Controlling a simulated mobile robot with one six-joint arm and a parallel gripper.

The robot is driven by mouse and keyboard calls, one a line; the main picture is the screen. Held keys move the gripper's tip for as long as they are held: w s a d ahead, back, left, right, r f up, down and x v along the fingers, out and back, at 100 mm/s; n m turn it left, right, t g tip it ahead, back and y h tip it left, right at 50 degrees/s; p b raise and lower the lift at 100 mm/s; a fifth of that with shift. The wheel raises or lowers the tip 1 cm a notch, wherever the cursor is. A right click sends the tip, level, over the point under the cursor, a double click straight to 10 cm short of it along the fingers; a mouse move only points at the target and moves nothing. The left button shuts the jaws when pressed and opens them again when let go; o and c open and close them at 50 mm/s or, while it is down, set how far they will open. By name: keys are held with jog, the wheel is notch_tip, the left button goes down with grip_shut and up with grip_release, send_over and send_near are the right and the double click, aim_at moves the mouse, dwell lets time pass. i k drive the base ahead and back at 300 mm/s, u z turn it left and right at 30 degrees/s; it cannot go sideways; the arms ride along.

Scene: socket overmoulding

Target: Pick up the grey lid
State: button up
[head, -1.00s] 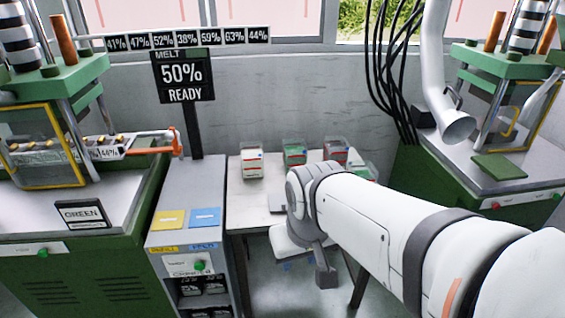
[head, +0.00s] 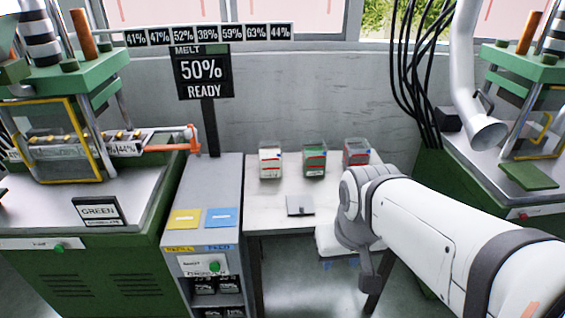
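A small flat grey square piece, which looks like the grey lid (head: 300,206), lies on the pale table (head: 262,207) near its front edge. My white arm reaches in from the lower right. My gripper (head: 367,282) appears as a dark grey part hanging below the arm's end, to the right of and lower in the picture than the lid. It is apart from the lid. The fingers are not clear, so I cannot tell whether they are open or shut.
Three clear-topped containers, with white (head: 270,162), green (head: 315,160) and red (head: 356,153) contents or labels, stand at the table's back. A grey cabinet with yellow (head: 184,219) and blue (head: 221,218) pads adjoins the left. Green presses stand on both sides.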

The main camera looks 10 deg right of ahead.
aim_at(300, 202)
jog(key=i, duration=0.95)
jog(key=z, duration=0.05)
